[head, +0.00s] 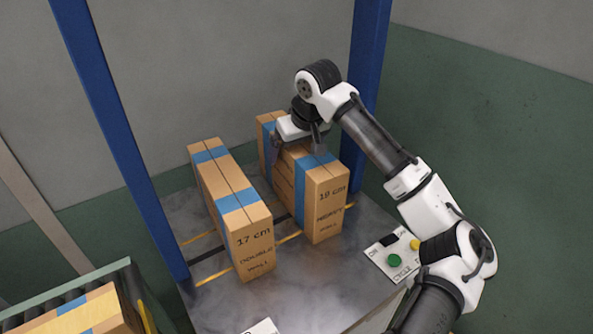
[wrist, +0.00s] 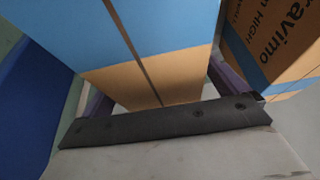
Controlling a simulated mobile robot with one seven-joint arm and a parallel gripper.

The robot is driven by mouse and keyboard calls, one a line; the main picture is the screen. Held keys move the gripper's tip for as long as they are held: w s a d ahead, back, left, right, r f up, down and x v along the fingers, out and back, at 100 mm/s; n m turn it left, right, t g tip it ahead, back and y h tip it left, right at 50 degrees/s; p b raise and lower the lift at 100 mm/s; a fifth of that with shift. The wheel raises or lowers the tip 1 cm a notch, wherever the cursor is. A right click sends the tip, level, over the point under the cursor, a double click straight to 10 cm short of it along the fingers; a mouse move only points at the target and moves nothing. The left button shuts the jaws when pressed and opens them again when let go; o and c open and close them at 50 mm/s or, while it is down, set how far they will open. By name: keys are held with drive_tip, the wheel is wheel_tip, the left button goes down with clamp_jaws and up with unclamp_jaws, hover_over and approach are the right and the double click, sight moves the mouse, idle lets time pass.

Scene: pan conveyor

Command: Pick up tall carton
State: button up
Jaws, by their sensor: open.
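Two brown cartons with blue tape stand side by side on a grey metal table. The right carton (head: 325,205), whose label seems to read 19 cm, is under my gripper (head: 297,147). The left carton (head: 248,240) reads 17 cm. I cannot tell surely which one is the tall carton. In the wrist view my open gripper (wrist: 162,92) has one finger on each side of a taped carton (wrist: 150,80), close above its top. The finger ends are partly hidden, and I cannot tell whether they touch it. The other carton (wrist: 275,45) is close beside the right finger.
The metal table (head: 300,290) has yellow and black floor lines. A control panel (head: 393,258) with green and yellow buttons is at its right. Blue posts (head: 125,140) rise on both sides. A roller conveyor (head: 60,295) with another taped box (head: 80,315) is at lower left.

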drive_tip(key=shift+f, duration=0.1)
drive_tip(key=shift+w, duration=0.1)
drive_tip(key=c, duration=2)
